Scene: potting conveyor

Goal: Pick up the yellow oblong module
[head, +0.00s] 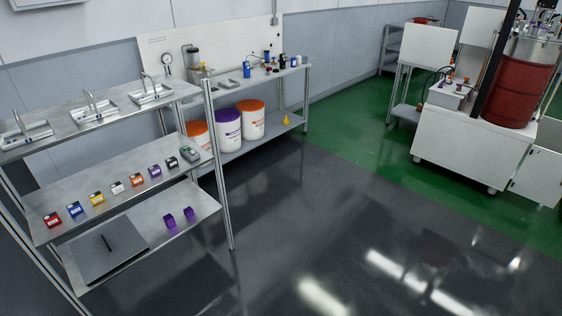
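A small yellow module (97,199) with a white label sits on the middle shelf (125,220) of the metal rack at the left. It stands in a row between a blue module (74,210) and a white module (117,188). At this size I cannot tell whether it is oblong. Another small yellow item (286,120) is on the lower shelf of the back bench; its shape is unclear. Neither of my grippers is in view.
The row also holds red (52,220), orange (137,180), purple (155,171) and dark modules. Wire-handled trays (151,94) line the top shelf. A dark flat plate (108,262) and purple blocks lie below. A rack post (217,165) stands at right; the floor (330,230) beyond is clear.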

